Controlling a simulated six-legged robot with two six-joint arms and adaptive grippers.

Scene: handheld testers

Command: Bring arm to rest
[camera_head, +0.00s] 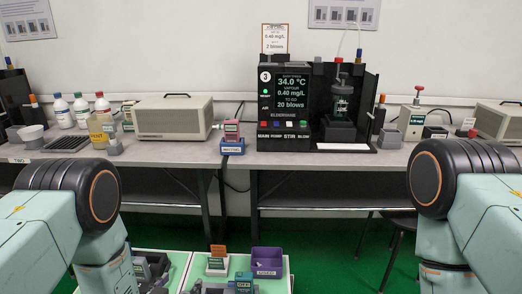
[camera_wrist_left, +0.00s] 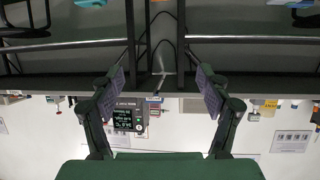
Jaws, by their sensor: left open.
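My left arm (camera_head: 103,255) comes in from the left in the head view and bends downward out of the frame's bottom edge. My left gripper (camera_wrist_left: 161,88) shows in the left wrist view with its two dark padded fingers spread wide and nothing between them. Beyond the fingers that view shows the bench and the black tester (camera_wrist_left: 130,115) upside down and at a distance. My right arm (camera_head: 450,245) hangs at the right of the head view. Its gripper is out of sight.
A grey bench (camera_head: 180,152) runs along the wall with the black tester (camera_head: 284,95), a beige box (camera_head: 173,117) and capped bottles (camera_head: 81,110). Low in front stands a white-edged green tray (camera_head: 281,282) with a purple bin (camera_head: 267,261). A dark stool (camera_head: 401,220) is at right.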

